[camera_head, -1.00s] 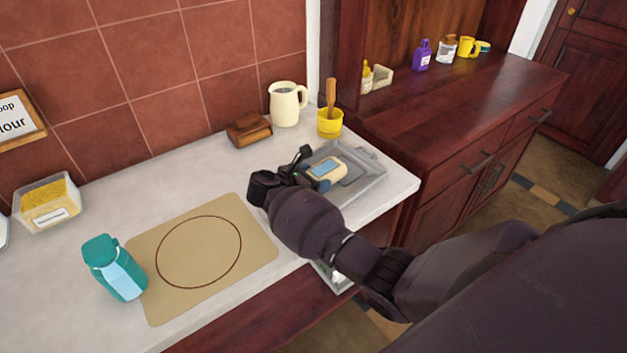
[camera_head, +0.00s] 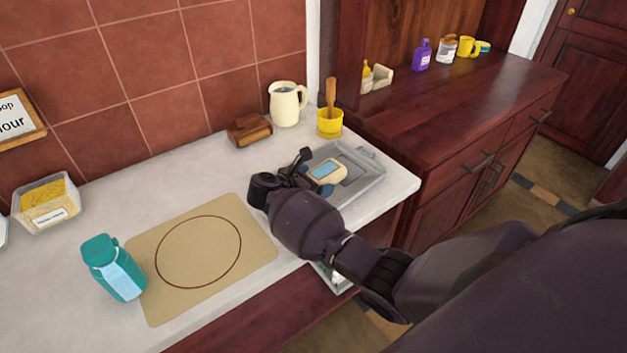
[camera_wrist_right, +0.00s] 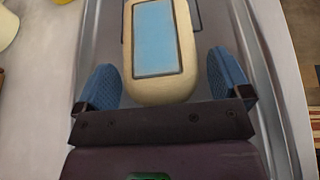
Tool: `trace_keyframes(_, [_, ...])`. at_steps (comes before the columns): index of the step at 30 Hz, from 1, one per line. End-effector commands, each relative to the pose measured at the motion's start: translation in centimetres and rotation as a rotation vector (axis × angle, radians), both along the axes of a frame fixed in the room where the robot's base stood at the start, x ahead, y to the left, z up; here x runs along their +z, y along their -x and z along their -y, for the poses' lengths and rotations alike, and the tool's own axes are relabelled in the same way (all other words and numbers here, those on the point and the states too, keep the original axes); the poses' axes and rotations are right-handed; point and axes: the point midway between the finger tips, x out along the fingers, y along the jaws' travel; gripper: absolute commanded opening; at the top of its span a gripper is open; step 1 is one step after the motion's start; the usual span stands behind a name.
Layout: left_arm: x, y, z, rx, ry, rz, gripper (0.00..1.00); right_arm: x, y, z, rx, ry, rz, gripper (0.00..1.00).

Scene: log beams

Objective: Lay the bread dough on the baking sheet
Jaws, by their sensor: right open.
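The bread dough (camera_head: 331,174) is a cream, rounded block with a light blue rectangle on top. It lies on the grey baking sheet (camera_head: 371,185) at the right end of the counter. In the right wrist view the dough (camera_wrist_right: 185,88) sits between and ahead of the blue fingertips of my right gripper (camera_wrist_right: 168,88), with a gap on each side. The gripper is open, and the dough rests on the sheet (camera_wrist_right: 235,75). In the head view my right gripper (camera_head: 290,168) is at the sheet's left side, its fingers partly hidden. My left gripper is not in view.
A tan mat (camera_head: 200,255) with a circle lies left of the arm, beside a teal bottle (camera_head: 113,268). Behind the sheet stand a yellow pot (camera_head: 330,124), a cream jug (camera_head: 287,105) and a brown wooden block (camera_head: 249,130). A yellow-filled container (camera_head: 47,203) is far left.

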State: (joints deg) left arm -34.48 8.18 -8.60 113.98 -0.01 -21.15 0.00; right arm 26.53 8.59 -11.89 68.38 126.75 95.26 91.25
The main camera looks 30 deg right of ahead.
Motion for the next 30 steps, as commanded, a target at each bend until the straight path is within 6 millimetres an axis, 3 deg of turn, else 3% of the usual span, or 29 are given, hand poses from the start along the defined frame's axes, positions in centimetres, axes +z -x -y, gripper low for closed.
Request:
trace_keyframes(5, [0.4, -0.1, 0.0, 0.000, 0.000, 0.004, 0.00, 0.6, 0.1, -1.0, 0.001, -0.002, 0.001, 0.96])
trace_keyframes(21, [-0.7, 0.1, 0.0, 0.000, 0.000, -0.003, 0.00, 4.1, 1.7, -9.6, 0.001, -0.002, 0.000, 0.96])
trace_keyframes(30, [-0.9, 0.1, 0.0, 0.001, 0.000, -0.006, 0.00, 4.8, 1.9, -10.9, -0.001, 0.000, 0.000, 0.96])
